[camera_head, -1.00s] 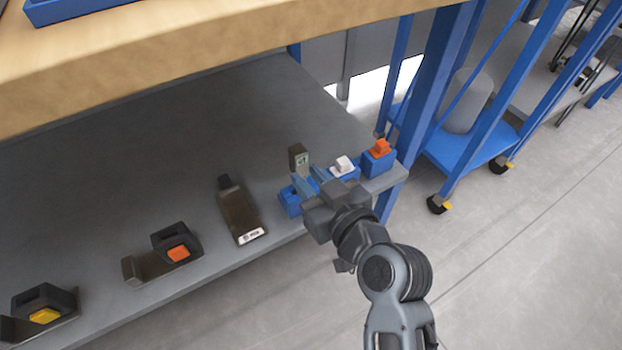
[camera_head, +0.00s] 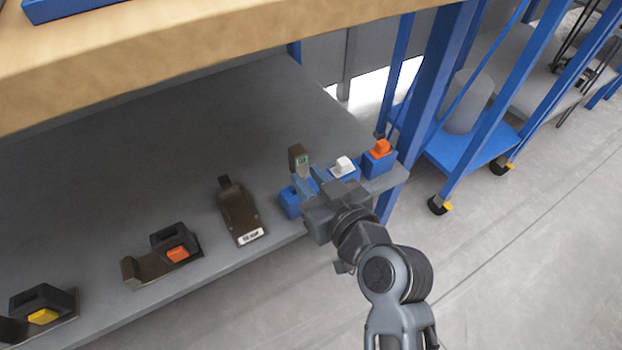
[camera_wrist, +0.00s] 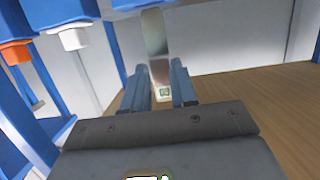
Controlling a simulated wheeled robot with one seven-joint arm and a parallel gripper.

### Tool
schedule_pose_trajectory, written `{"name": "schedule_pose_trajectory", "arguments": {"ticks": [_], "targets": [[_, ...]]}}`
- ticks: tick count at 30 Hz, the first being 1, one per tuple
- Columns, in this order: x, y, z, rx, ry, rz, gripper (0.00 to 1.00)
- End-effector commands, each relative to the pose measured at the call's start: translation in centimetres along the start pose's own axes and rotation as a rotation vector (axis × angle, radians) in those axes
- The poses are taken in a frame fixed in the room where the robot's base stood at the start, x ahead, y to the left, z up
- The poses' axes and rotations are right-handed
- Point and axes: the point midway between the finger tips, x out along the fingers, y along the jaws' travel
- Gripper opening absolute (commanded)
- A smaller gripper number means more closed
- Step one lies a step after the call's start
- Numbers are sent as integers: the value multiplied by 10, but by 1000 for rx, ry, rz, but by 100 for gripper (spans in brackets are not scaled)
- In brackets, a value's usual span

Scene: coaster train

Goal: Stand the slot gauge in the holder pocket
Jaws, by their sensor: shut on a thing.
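The slot gauge is a narrow dark brown-grey plate with a small pale green label; its upper part (camera_head: 298,157) stands above my gripper in the head view. My gripper (camera_head: 310,180) is shut on it. The gauge also shows between the two blue fingers in the wrist view (camera_wrist: 155,38), roughly upright. The leftmost blue holder block (camera_head: 288,204) is on the shelf just below and beside the fingers. The fingers hide the gauge's lower end in the head view. I cannot tell whether that end is inside the pocket.
To the right are a blue block with a white piece (camera_head: 344,164) and a blue block with an orange piece (camera_head: 380,148). A dark labelled bracket (camera_head: 240,212) and two dark units lie leftward on the grey shelf (camera_head: 150,150).

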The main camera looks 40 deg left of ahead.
Motion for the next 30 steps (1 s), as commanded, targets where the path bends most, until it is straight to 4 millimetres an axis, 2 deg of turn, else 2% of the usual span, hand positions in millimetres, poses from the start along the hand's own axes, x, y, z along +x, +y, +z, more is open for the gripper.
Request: {"name": "schedule_pose_trajectory", "arguments": {"ticks": [30], "targets": [[6, 0, 21, 0, 3, 0, 0]]}}
